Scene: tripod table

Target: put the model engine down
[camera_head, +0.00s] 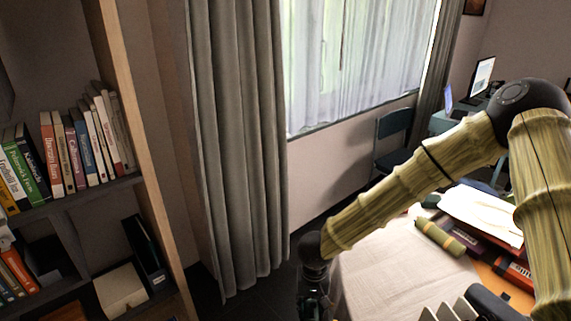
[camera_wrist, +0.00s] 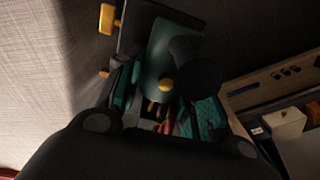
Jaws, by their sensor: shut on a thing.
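The model engine (camera_wrist: 165,62) is dark green and black with yellow knobs and some red parts. In the wrist view it sits between the fingers of my gripper (camera_wrist: 163,100), which is shut on it. Its lower part is hidden by the fingers and palm. In the head view my gripper (camera_head: 312,303) is at the bottom edge, beside the left side of the table with a pale cloth (camera_head: 375,285). The engine cannot be made out clearly there.
Papers, a rolled olive item (camera_head: 440,237) and an orange-and-black box (camera_head: 515,268) are on the table's right part. The cloth near its left edge looks bare. A bookshelf (camera_head: 150,190) stands left, with a grey curtain (camera_head: 240,150) behind. A blue chair (camera_head: 393,140) is farther back.

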